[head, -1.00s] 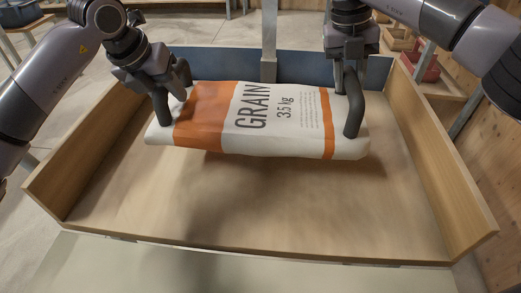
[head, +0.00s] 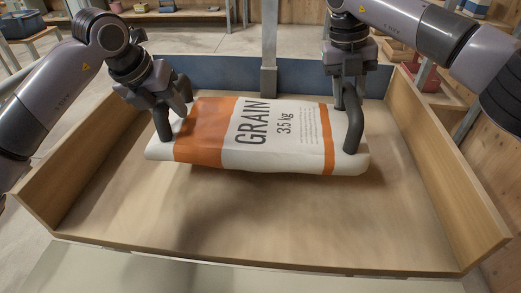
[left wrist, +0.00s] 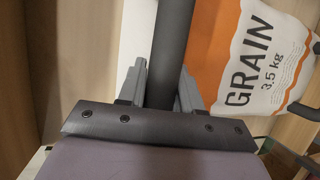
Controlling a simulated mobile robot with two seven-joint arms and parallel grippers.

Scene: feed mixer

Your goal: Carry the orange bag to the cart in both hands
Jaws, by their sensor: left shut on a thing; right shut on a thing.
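The white and orange grain bag (head: 262,133), printed "GRAIN 3.5 kg", lies flat between my two grippers in the head view, over the wooden cart bed (head: 250,225). A shadow shows on the bed below it; I cannot tell whether the bag touches the bed. My left gripper (head: 174,118) is shut on the bag's left end. My right gripper (head: 347,118) is shut on its right end. In the left wrist view, the bag (left wrist: 240,50) is at the upper right, beside a dark bar between the fingers. The bag's underside is hidden.
The cart has wooden side walls (head: 440,165) at left and right and a blue back panel (head: 215,80) with a grey post (head: 269,50). The bed in front of the bag is clear. Shelves with bins stand in the background.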

